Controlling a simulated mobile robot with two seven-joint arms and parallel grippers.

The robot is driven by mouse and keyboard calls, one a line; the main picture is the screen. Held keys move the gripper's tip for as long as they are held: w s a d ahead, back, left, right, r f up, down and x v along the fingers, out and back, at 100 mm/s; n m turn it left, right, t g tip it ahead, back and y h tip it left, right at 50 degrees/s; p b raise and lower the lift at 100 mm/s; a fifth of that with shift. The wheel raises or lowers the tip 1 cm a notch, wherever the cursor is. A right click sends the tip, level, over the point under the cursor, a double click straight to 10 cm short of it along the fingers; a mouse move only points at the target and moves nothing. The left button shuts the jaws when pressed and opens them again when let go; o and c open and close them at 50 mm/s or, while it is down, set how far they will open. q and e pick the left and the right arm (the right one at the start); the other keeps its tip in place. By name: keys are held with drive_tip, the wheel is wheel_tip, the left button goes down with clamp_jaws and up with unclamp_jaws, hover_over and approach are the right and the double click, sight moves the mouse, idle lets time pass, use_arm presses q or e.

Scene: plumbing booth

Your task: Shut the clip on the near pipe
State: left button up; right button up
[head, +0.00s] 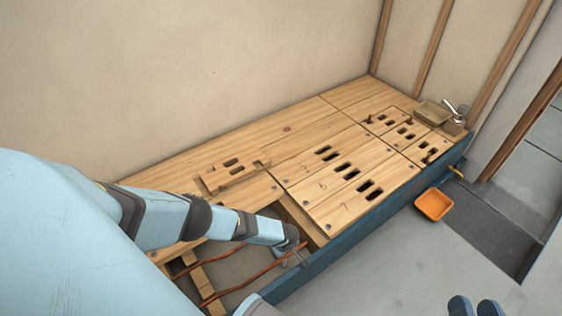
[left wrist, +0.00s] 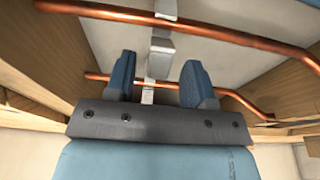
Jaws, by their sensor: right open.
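Two copper pipes run through the floor opening in the head view; the near pipe (head: 247,281) is closer to the blue edge, the far pipe (head: 205,261) behind it. My left arm reaches into the opening, and its fingers are mostly hidden there. In the left wrist view my left gripper (left wrist: 160,62) is open, its blue fingers apart. A pale grey clip (left wrist: 160,47) shows between and beyond the fingertips. One pipe (left wrist: 235,32) crosses the top, another (left wrist: 243,101) lower down. I cannot tell whether the clip is shut. My right gripper (head: 474,307) is open and empty at bottom right.
Slotted wooden floorboards (head: 345,175) cover the deck around the opening. A loose board piece (head: 233,170) lies on top. An orange tray (head: 434,204) sits on the grey floor, and a tan tray (head: 431,113) stands at the back right. Wooden joists flank the opening.

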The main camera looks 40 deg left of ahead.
use_arm(q)
drive_tip(key=w+p+v, duration=0.1)
drive_tip(key=p+v, duration=0.7)
drive_tip(key=v, duration=0.5)
drive_tip(key=shift+s+r, duration=0.4)
drive_tip(key=shift+s, duration=0.05)
use_arm(e)
wheel_tip(320, 180, up, 6)
drive_tip(key=d+m+t+h, duration=0.1)
drive_tip(key=t, duration=0.1)
drive_tip(key=shift+d, duration=0.35)
use_arm(q)
drive_tip(key=shift+d, duration=0.15)
